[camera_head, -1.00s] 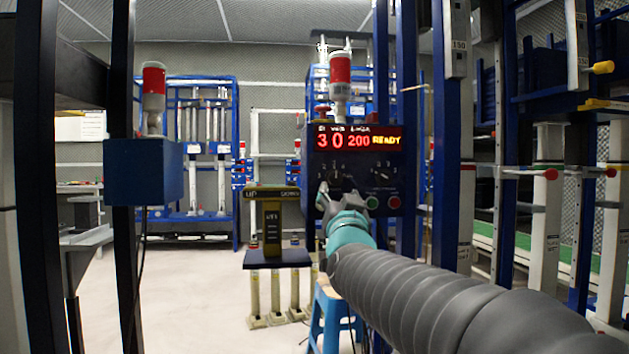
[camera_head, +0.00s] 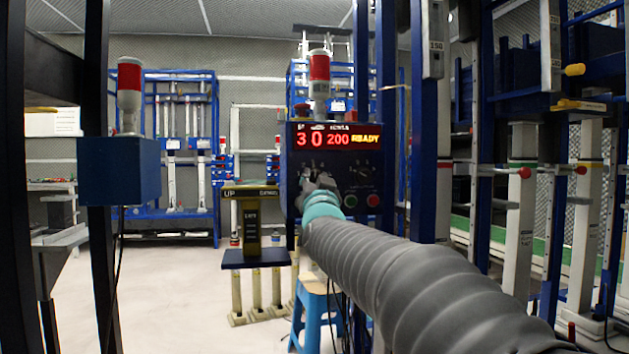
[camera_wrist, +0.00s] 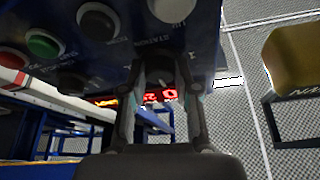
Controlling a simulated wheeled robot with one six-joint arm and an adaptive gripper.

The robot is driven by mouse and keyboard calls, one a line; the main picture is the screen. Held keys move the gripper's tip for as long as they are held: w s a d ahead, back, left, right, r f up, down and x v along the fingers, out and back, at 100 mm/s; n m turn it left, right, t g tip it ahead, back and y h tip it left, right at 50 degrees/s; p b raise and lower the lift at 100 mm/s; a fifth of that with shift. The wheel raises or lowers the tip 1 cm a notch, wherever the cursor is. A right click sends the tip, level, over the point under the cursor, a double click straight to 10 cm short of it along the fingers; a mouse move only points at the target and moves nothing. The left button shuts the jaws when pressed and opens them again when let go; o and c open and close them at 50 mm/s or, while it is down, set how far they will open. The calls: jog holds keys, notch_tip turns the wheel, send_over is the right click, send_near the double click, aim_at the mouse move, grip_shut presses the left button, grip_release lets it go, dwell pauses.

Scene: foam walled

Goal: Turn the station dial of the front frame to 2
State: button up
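The front frame's dark blue control box (camera_head: 291,170) carries a red-lit display (camera_head: 337,137) reading 3, 0, 200 and READY. My gripper (camera_head: 318,181) is in front of the box's left dial in the head view and hides most of it. In the wrist view my gripper (camera_wrist: 162,82) has its two fingers apart, one on each side of a dark round knob (camera_wrist: 160,72) beside the lettering STATION. I cannot tell whether the fingers touch this station dial. Its pointer position is not readable. A second dial (camera_head: 361,172) sits to its right.
A green button (camera_head: 351,201) and a red button (camera_head: 373,200) sit low on the box. A red-and-white beacon (camera_head: 319,75) stands above it. A yellow-and-black UP block (camera_head: 250,215) stands left, beside a blue stool (camera_head: 318,312). Blue frame posts crowd the right.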

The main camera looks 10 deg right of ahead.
grip_shut()
jog(key=shift+f+n+b, duration=0.1)
jog(key=shift+n+b, duration=0.2)
jog(key=shift+b, duration=0.15)
jog(key=shift+f+n+y+b, duration=0.1)
jog(key=shift+n+y+b, duration=0.3)
jog(key=shift+n+b, duration=0.35)
jog(key=shift+d+n+y+b, duration=0.1)
jog(key=shift+n+y+b, duration=0.5)
jog(key=shift+n+b, duration=0.3)
jog(key=n+y, duration=0.1)
jog(key=n, duration=0.1)
jog(key=n+y, duration=0.1)
jog(key=n, duration=0.1)
jog(key=shift+r+p, duration=0.3)
jog(key=shift+p, duration=0.1)
jog(key=shift+n+y+p, duration=0.9)
jog(key=shift+n+p, duration=0.05)
jog(key=shift+n, duration=0.8)
jog(key=shift+g, duration=0.3)
